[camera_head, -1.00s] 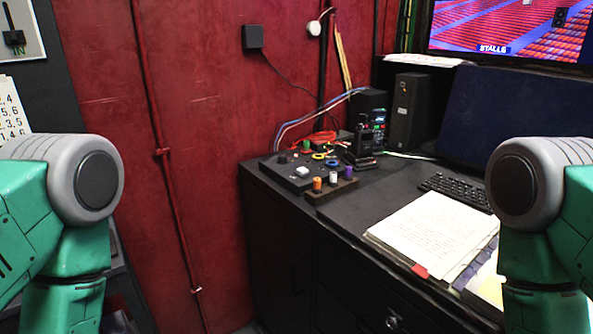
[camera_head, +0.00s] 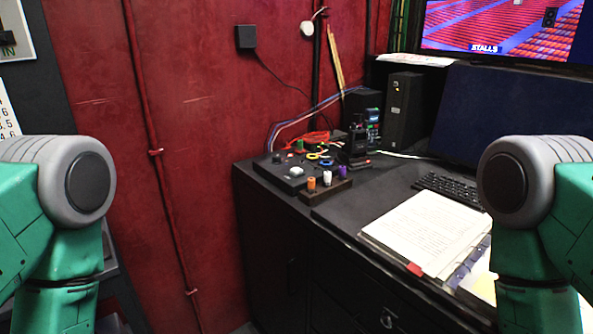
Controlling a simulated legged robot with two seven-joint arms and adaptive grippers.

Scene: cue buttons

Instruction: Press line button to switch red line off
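A dark control box (camera_head: 270,172) lies at the left back corner of the black desk. A white square button (camera_head: 296,171) sits on its top, with small coloured parts near it, among them a green one (camera_head: 300,145). The box is too small in view to tell which control is the line button or whether a red light is lit. My two green and grey arms stand at the left and right edges of the view, apart from the desk's box. Neither gripper is in view.
The desk (camera_head: 330,212) also holds a wooden block with orange, white and purple pegs (camera_head: 327,181), an open paper stack (camera_head: 425,232), a keyboard (camera_head: 450,189) and a black speaker (camera_head: 404,110). A red wall (camera_head: 200,120) with a pipe is at the left. Monitors stand at the back right.

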